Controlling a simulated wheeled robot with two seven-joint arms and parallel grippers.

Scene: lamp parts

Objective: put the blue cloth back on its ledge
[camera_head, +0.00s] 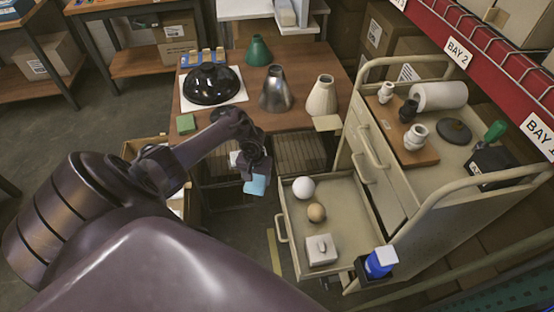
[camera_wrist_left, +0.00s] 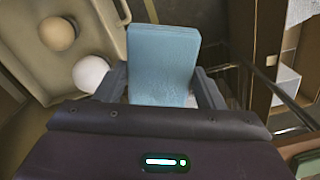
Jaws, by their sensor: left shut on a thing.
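The blue cloth (camera_head: 257,184) is a small light-blue folded piece hanging from my left gripper (camera_head: 250,166), in front of the table's front edge and left of the open drawer. In the left wrist view the cloth (camera_wrist_left: 163,65) stands out flat between the two fingers of the gripper (camera_wrist_left: 162,88), which is shut on it. A small pale ledge-like plate (camera_head: 328,122) juts at the table's front right corner; I cannot tell whether it is the cloth's ledge. My right gripper is not in view.
The open drawer (camera_head: 285,230) holds a white ball (camera_head: 303,188), a brown ball (camera_head: 317,212) and a pale box (camera_head: 321,249). The wooden table (camera_head: 300,62) carries a black dome (camera_head: 212,84), metal and cream shades, and a green block (camera_head: 186,124). The cart (camera_head: 470,170) stands right.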

